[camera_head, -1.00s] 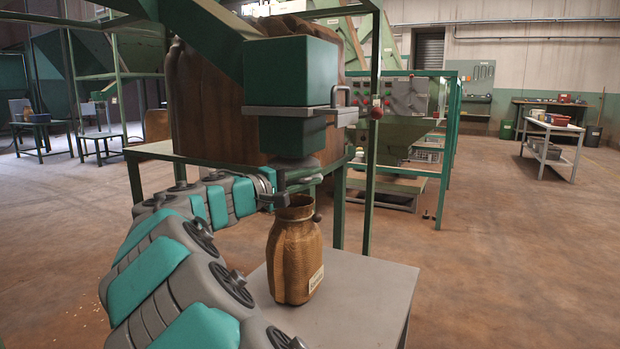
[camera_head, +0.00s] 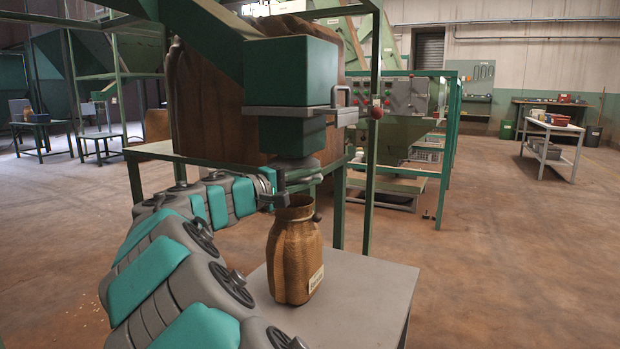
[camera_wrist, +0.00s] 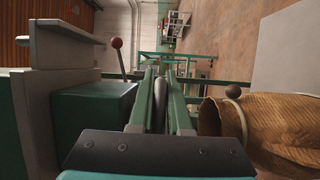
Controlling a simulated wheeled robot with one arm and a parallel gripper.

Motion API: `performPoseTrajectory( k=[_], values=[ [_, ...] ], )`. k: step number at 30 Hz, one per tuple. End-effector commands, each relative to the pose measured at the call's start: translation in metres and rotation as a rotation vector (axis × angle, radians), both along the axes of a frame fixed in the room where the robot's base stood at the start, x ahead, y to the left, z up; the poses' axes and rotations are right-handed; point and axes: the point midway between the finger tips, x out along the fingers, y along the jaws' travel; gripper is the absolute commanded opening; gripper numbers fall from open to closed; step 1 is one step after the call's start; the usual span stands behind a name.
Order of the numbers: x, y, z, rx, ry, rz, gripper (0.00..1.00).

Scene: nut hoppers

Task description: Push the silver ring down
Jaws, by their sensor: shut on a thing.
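The silver ring (camera_head: 297,161) sits around the spout under the green hopper box (camera_head: 292,133). In the wrist view a grey part of the ring (camera_wrist: 160,98) shows between my two fingers. My gripper (camera_head: 308,177) reaches in from the left, just below the hopper box, and is shut on the ring. In the wrist view my gripper (camera_wrist: 165,92) covers much of the ring. A brown bag (camera_head: 296,262) with an open mouth stands upright under the spout. The bag (camera_wrist: 285,125) lies to the right of my fingers in the wrist view.
The bag stands on a grey table (camera_head: 358,290). A grey lever with a red knob (camera_head: 376,112) sticks out at the hopper's right. A green frame post (camera_head: 372,190) stands behind the bag. Open floor (camera_head: 510,240) lies to the right.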

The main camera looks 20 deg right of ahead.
Motion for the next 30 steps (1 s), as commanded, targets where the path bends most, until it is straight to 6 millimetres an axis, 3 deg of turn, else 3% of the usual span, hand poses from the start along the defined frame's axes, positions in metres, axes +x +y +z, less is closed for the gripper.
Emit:
performPoseTrajectory(
  k=[7, 15, 18, 29, 30],
  values=[
    [0.000, 0.000, -0.005, -0.002, -0.001, 0.000, 0.00],
    [0.000, 0.000, -0.064, -0.004, 0.002, -0.002, 0.00],
    [0.000, 0.001, -0.076, -0.003, -0.001, 0.000, 0.00],
    [0.000, 0.001, -0.082, 0.004, 0.002, 0.000, 0.00],
    [0.000, 0.001, -0.082, 0.004, 0.002, 0.000, 0.21]
  ],
)
